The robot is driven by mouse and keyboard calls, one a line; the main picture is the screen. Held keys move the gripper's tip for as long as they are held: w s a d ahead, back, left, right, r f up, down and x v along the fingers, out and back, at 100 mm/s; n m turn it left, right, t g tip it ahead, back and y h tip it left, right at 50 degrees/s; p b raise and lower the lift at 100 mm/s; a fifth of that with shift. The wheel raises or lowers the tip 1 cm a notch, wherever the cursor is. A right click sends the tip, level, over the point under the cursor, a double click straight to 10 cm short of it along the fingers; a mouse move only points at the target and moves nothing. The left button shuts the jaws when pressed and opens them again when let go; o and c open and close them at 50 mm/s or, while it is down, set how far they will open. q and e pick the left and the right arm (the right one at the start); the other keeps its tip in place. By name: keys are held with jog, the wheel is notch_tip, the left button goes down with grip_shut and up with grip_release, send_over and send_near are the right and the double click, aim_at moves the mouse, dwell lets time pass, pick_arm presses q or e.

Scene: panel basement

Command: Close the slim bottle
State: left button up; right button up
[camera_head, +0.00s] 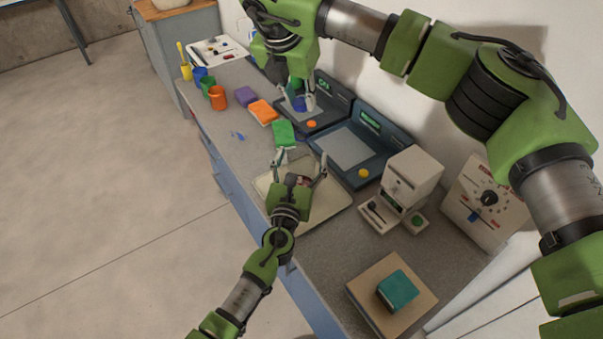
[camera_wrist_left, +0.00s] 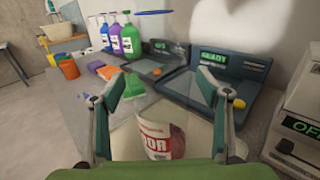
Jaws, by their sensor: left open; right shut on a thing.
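The slim bottle (camera_wrist_left: 160,138) stands between my left gripper's fingers in the left wrist view, with a white label and red letters. Its upper part looks clear and is hard to make out. In the head view only a little of it (camera_head: 304,181) shows. My left gripper (camera_head: 299,164) is open around it; I cannot tell whether the fingers touch it. My right gripper (camera_head: 298,104) is shut on a blue cap (camera_head: 299,103), above and beyond the left gripper. A blue disc (camera_wrist_left: 155,12), probably this cap, shows at the top of the left wrist view.
A cream tray (camera_head: 337,201) lies under the left gripper. Two dark scales (camera_head: 365,133) and a white machine (camera_head: 414,172) stand along the wall. Sponges (camera_head: 262,111), coloured cups (camera_head: 218,98) and pump bottles (camera_wrist_left: 131,42) are farther along. A teal block (camera_head: 398,291) sits on a board.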

pick_arm(q)
jog(key=c, duration=1.7)
pick_arm(e)
send_over(304, 131)
jog(key=s, duration=0.2)
jog(key=shift+w+a+f, duration=0.1)
jog(key=shift+a+f, duration=0.15)
jog(key=shift+f, duration=0.95)
jog(key=shift+w+a+f, duration=0.1)
jog(key=shift+a+f, duration=0.1)
jog(key=shift+f, duration=1)
jog(key=shift+f, duration=0.9)
jog(key=shift+f, duration=0.55)
